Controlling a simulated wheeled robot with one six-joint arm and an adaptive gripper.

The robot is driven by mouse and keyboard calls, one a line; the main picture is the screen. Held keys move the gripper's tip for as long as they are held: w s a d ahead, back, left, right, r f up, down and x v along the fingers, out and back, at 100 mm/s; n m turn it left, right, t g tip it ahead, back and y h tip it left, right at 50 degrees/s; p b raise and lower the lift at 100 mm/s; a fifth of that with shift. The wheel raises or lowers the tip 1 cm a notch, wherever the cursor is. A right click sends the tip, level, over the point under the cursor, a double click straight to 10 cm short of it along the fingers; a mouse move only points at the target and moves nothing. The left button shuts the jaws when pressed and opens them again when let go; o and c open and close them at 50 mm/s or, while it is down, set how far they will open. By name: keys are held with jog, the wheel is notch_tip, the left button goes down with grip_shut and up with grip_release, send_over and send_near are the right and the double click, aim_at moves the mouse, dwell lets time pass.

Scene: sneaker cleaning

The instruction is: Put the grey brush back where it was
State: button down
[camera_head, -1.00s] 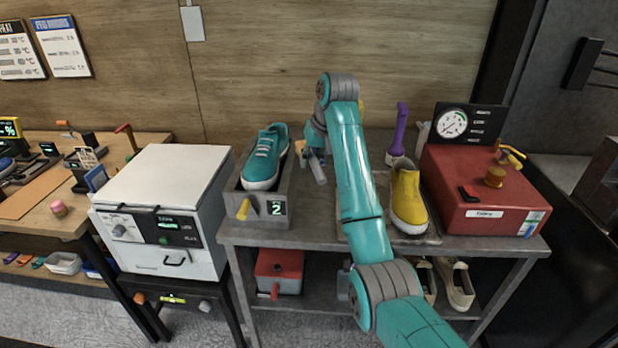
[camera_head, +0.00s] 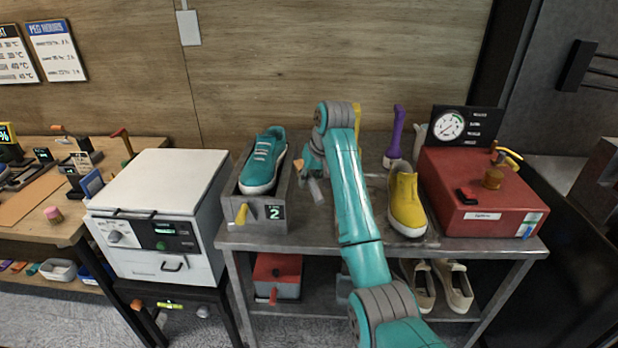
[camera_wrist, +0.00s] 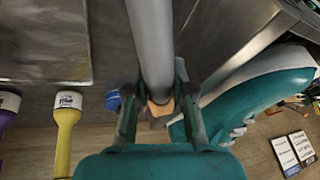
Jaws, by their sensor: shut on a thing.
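My gripper (camera_head: 309,172) is above the steel table, just right of the teal shoe. In the wrist view, its two fingers (camera_wrist: 157,98) are closed around the grey brush (camera_wrist: 151,42). The brush's long grey handle points away from the palm, and a tan part shows between the fingers. In the head view, the grey brush (camera_head: 317,191) hangs tilted from the fingers; whether its lower end touches the table cannot be told. A purple brush (camera_head: 395,136) and a yellow brush (camera_wrist: 65,134) stand at the table's back. A small blue round thing (camera_wrist: 113,100) shows beside the fingers.
The teal shoe (camera_head: 262,163) sits in a grey tray (camera_head: 242,207) close left of my gripper. A yellow shoe (camera_head: 406,200) and a red machine (camera_head: 470,195) stand to the right. A white box (camera_head: 160,205) is further left. Bare tabletop (camera_head: 300,228) lies in front.

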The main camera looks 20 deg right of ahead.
jog(key=shift+f, duration=0.25)
jog(key=c, duration=1)
grip_release()
